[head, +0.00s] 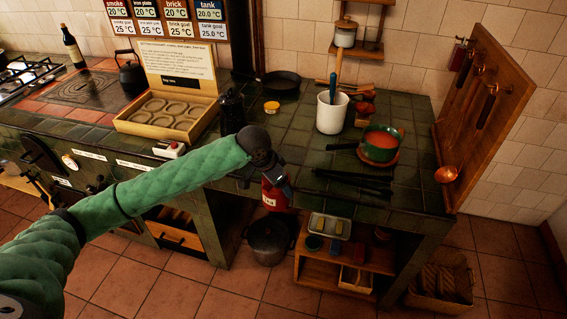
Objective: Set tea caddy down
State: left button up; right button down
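A red canister with a pale label, which looks like the tea caddy (272,197), shows at the front edge of the dark green tiled counter (300,130). My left gripper (277,178) is at the top of the caddy and appears shut on it. The caddy hangs in front of the counter's front face, seen above a dark pot on the floor. The wrist hides part of the grip, so the fingertips are not clear. My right gripper is not in view.
On the counter, a white utensil crock (331,113), a green pan (381,146) of red liquid and dark tongs-like tools (352,183) stand to the right. A wooden box (168,113) is at left. Bare tiles lie mid-counter. A dark pot (268,240) and low shelf (342,262) are below.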

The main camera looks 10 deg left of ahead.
pick_arm(q)
jog(key=s+a+f+n+y, duration=0.1)
jog(key=s+f+n, duration=0.3)
jog(key=f, duration=0.3)
jog(key=s+a+f+n+t+y, duration=0.1)
jog(key=s+f+n, duration=0.3)
jog(key=f, duration=0.4)
jog(key=shift+s+a+y, duration=0.4)
jog(key=shift+s+a, duration=0.05)
jog(key=shift+s, duration=0.35)
jog(key=shift+f, duration=0.1)
